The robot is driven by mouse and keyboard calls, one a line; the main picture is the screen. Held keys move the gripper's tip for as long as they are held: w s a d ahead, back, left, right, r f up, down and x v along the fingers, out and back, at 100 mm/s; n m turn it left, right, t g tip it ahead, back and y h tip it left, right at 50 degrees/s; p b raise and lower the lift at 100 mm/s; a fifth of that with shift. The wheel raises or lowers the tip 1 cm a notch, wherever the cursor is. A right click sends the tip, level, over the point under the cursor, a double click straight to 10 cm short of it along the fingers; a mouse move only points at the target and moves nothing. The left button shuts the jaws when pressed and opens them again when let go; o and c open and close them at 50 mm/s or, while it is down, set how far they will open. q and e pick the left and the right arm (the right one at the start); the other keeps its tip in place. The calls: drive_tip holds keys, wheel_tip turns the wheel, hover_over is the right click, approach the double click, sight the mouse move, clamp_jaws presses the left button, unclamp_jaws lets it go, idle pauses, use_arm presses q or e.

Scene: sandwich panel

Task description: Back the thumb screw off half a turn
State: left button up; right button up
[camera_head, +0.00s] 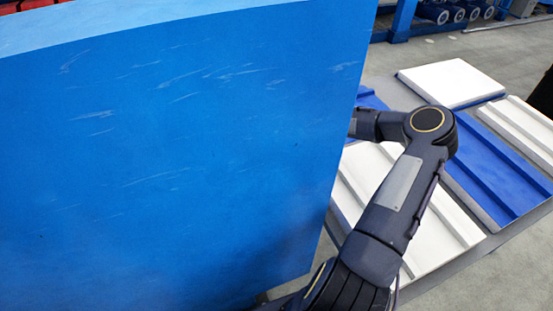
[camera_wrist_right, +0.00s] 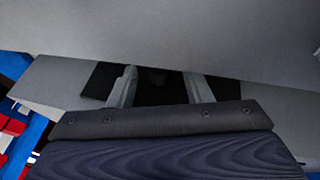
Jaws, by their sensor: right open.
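In the right wrist view, my right gripper (camera_wrist_right: 160,77) is open, its two pale fingers set apart and pointing toward a dark recess under a grey surface (camera_wrist_right: 170,30). A small dark shape shows faintly between the fingertips. It is too dark to tell whether it is the thumb screw, or whether the fingers touch it. In the head view, my right forearm reaches behind a large blue panel (camera_head: 170,150), which hides the right gripper. No thumb screw can be made out in the head view. My left gripper is in neither view.
The scratched blue panel fills the left and middle of the head view. Behind my right arm, white (camera_head: 452,82) and blue (camera_head: 500,165) panels lie on a low grey surface. Grey floor lies beyond, with blue machinery (camera_head: 440,12) at the back.

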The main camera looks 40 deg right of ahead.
drive_tip(key=shift+r, duration=0.1)
drive_tip(key=v, duration=0.7)
drive_tip(key=shift+r, duration=0.25)
drive_tip(key=shift+s+d, duration=0.1)
drive_tip(key=shift+s, duration=0.05)
